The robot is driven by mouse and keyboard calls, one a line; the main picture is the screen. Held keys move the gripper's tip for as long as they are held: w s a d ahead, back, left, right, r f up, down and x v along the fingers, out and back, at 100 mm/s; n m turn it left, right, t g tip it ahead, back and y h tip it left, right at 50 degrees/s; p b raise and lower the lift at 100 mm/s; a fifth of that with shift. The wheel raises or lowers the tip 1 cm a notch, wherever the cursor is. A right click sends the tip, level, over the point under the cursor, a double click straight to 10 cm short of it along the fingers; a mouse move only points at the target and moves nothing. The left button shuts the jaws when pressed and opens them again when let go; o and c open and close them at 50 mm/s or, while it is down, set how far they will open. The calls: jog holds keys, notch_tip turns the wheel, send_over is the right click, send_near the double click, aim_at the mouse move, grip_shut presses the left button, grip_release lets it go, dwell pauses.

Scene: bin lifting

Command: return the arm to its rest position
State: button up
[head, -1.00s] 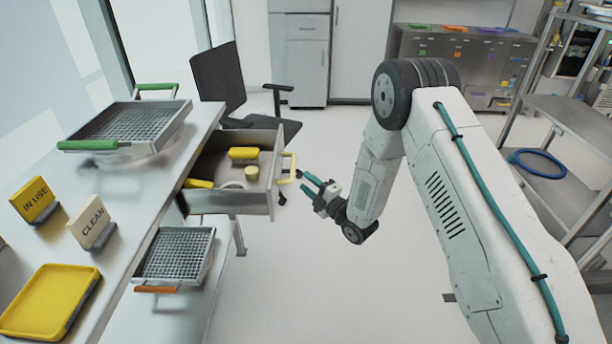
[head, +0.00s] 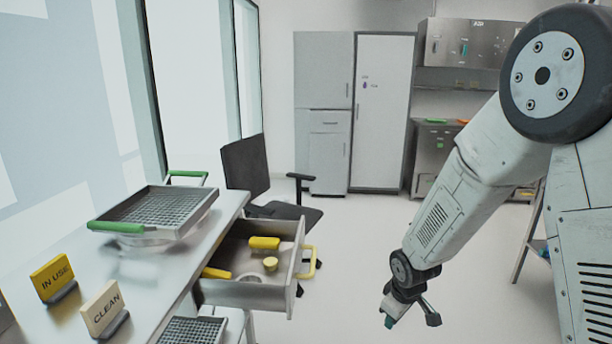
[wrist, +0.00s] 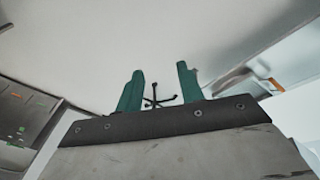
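My gripper (head: 391,318) is at the lower middle of the head view, over the floor, to the right of the open drawer and apart from it. In the wrist view its two green fingers (wrist: 158,88) stand apart with a gap between them. Nothing shows held between them. My arm rises from the gripper to the upper right of the head view, with its large dark joint near the right edge.
The drawer (head: 245,294) with a yellow handle is pulled out and holds yellow items. A wire basket (head: 160,211) with green handles stands on the bench, near the IN USE (head: 52,278) and CLEAN (head: 102,308) signs. A dark chair (head: 245,165) stands behind. The floor in the middle is clear.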

jog(key=s+d+r+m, duration=0.2)
jog(key=s+r+m, duration=0.2)
jog(key=s+r, duration=0.9)
jog(key=s+d+r+m+g, duration=0.1)
jog(key=s+r+m, duration=0.3)
jog(key=s+r, duration=1)
jog(key=shift+s+d+g, duration=0.3)
jog(key=shift+s+d, duration=0.25)
jog(key=shift+s, duration=1.55)
